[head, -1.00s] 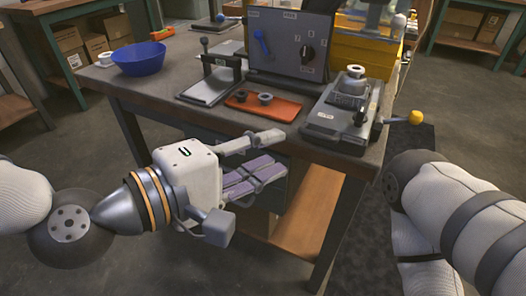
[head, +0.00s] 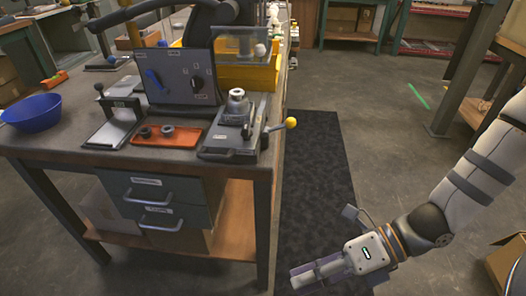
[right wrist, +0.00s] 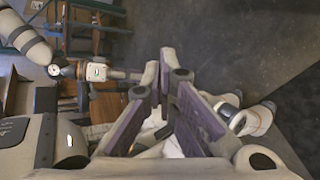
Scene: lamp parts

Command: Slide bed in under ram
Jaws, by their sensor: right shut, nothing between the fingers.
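The press bed (head: 228,143) is a grey plate at the table's front right corner, drawn out toward the front. A round metal part (head: 237,105) sits on it. A lever with a yellow ball (head: 291,122) sticks out to its right. The dark press head (head: 232,14) stands behind, cut by the top edge; the ram itself is not clear. My right gripper (head: 303,279) is low over the dark mat, right of the table and apart from the bed. It is shut and empty, also in the right wrist view (right wrist: 163,78). My left gripper (right wrist: 126,75) shows small there, jaws unclear.
The table holds a blue bowl (head: 32,112), a small hand press (head: 118,115), an orange tray (head: 166,136) with dark rings, and an upright control panel (head: 178,78). Drawers (head: 152,190) hang under the top. The dark mat (head: 315,170) beside the table is largely clear.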

